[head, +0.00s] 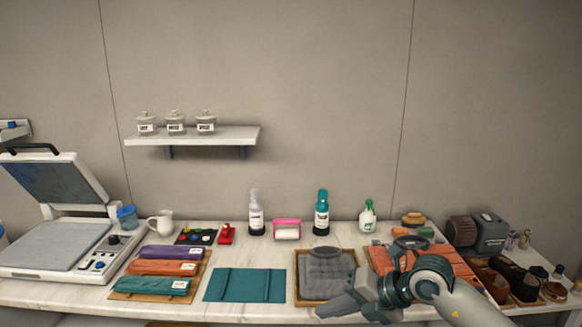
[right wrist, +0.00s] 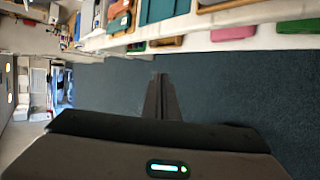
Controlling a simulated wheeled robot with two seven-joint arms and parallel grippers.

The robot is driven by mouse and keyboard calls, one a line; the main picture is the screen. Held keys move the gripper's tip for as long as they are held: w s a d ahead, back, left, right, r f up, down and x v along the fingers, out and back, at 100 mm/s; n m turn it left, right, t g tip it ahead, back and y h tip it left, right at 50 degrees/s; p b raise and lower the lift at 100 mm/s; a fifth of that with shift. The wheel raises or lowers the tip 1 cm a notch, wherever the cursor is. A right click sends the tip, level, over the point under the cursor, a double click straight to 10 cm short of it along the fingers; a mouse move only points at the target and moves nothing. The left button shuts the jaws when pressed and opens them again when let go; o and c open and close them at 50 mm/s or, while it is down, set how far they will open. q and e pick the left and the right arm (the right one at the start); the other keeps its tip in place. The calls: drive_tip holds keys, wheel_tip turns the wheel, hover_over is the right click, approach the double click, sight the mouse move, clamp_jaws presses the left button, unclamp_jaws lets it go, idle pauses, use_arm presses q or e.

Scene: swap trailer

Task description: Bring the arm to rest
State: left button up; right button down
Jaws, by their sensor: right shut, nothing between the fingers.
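My right arm comes in from the lower right of the head view. Its gripper (head: 345,304) is over the front edge of the counter, in front of the tray with the folded grey cloth. In the right wrist view the gripper's fingers (right wrist: 160,98) are together and empty, with dark floor behind them. My left arm and gripper do not show in either view.
The marble counter (head: 228,311) holds a teal mat (head: 245,285), a grey folded cloth (head: 327,270) on a tray, rolled cloths (head: 165,268), bottles (head: 321,215) and a heat press (head: 55,250). Shoes (head: 515,278) stand at the right. The floor (right wrist: 240,90) beside the counter is clear.

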drive_tip(key=w+f+m+t+y, duration=0.2)
drive_tip(key=f+m+t+y, duration=0.1)
drive_tip(key=f+m, duration=0.55)
drive_tip(key=w+f+m+t+y, duration=0.25)
drive_tip(key=f+m, duration=0.25)
drive_tip(key=f, duration=0.7)
drive_tip(key=s+d+f+m+t+h, duration=0.1)
drive_tip(key=s+d+f+m+h, duration=0.25)
drive_tip(key=f, duration=0.55)
drive_tip(key=s+d+f+m+h+b, duration=0.1)
drive_tip(key=s+d+f+m+h, duration=0.3)
drive_tip(key=f, duration=0.6)
drive_tip(key=s+d+f+m+t+h, duration=0.1)
drive_tip(key=s+d+f+m+h, duration=0.25)
drive_tip(key=f, duration=0.55)
drive_tip(key=s+d+f+m+g+h, duration=0.1)
drive_tip(key=s+d+f+m+g, duration=0.15)
drive_tip(key=s+f, duration=0.7)
drive_tip(key=s+d+f+m+g+h, duration=0.2)
drive_tip(key=s+d+f, duration=0.2)
drive_tip(key=s+f, duration=0.55)
drive_tip(key=s+f+m+g, duration=0.1)
drive_tip(key=s+f+g, duration=0.2)
drive_tip(key=s, duration=1.2)
drive_tip(key=s+f+m+g, duration=0.1)
drive_tip(key=s+f+g, duration=0.2)
drive_tip(key=s, duration=1.1)
drive_tip(key=shift+s+f+m+g, duration=0.25)
drive_tip(key=shift+s+m+g, duration=0.05)
drive_tip(key=shift+s, duration=0.1)
